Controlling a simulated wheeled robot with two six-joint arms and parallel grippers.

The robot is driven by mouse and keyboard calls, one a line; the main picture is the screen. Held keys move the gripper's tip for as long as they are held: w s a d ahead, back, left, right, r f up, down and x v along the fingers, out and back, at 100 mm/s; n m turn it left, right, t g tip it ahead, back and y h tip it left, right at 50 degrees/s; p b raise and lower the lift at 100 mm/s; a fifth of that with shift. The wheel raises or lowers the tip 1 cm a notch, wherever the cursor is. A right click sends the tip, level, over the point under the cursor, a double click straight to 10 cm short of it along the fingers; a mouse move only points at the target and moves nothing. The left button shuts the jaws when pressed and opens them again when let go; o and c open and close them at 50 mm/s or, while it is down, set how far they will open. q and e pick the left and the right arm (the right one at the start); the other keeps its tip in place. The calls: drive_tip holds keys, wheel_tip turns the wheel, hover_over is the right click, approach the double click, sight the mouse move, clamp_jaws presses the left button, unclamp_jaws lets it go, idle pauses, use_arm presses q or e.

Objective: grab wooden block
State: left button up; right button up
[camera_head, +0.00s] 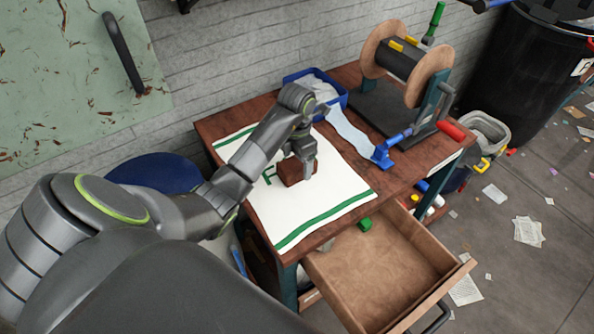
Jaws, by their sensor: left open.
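The wooden block (291,173) is small and reddish brown. It lies on a white cloth with green stripes (338,202) on the workbench. My left gripper (306,172) points down at the block from above, its fingers at the block's sides. The jaws are open. Part of the block is hidden by the gripper, and I cannot tell whether the fingers touch it. My right gripper is not in view.
A cable spool on a stand (408,62) and a blue bin (318,84) stand at the back of the workbench (419,161). A dark trash bin (532,70) stands right. Papers litter the floor.

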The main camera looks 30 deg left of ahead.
use_arm(q)
drive_tip(key=shift+f, duration=0.9)
drive_tip(key=shift+w, duration=0.1)
drive_tip(key=c, duration=1.2)
drive_tip(key=shift+r, duration=0.15)
